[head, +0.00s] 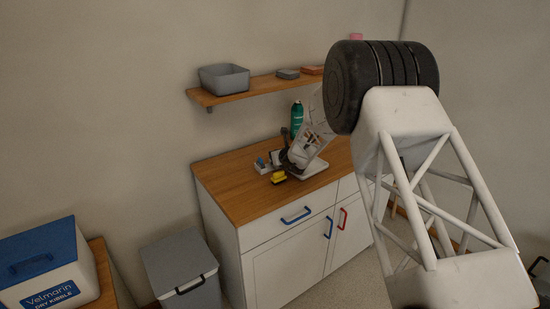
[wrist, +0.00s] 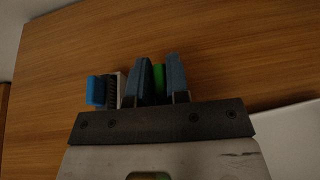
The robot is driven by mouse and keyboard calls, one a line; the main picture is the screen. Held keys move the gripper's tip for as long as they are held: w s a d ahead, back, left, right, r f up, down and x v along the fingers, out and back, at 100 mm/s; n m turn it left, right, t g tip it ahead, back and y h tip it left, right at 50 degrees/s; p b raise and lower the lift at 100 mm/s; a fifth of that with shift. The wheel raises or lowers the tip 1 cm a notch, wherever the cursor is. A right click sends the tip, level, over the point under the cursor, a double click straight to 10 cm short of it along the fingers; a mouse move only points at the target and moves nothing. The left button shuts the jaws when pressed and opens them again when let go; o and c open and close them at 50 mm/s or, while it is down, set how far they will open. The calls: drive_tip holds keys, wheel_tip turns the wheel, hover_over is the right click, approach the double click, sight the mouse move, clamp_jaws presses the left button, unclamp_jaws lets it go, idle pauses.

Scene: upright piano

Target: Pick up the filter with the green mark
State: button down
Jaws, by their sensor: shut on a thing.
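My gripper (wrist: 158,62) points down at the wooden counter top, with its two blue-grey fingers closed on a narrow green thing (wrist: 158,76). The green matches the filter's mark, but most of the held thing is hidden by the fingers and the gripper body, so its full shape does not show. In the head view my gripper (head: 277,158) is low over the counter, among small objects. I cannot tell there whether the filter touches the counter.
A blue item with dark bristles (wrist: 97,90) lies close left of my fingers. A yellow and black object (head: 278,177) is near the counter's front. A green bottle (head: 297,116) stands behind. A shelf (head: 255,88) hangs above. The counter's left part is clear.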

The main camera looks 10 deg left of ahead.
drive_tip(key=shift+r, duration=4.8)
drive_tip(key=shift+d, duration=0.15)
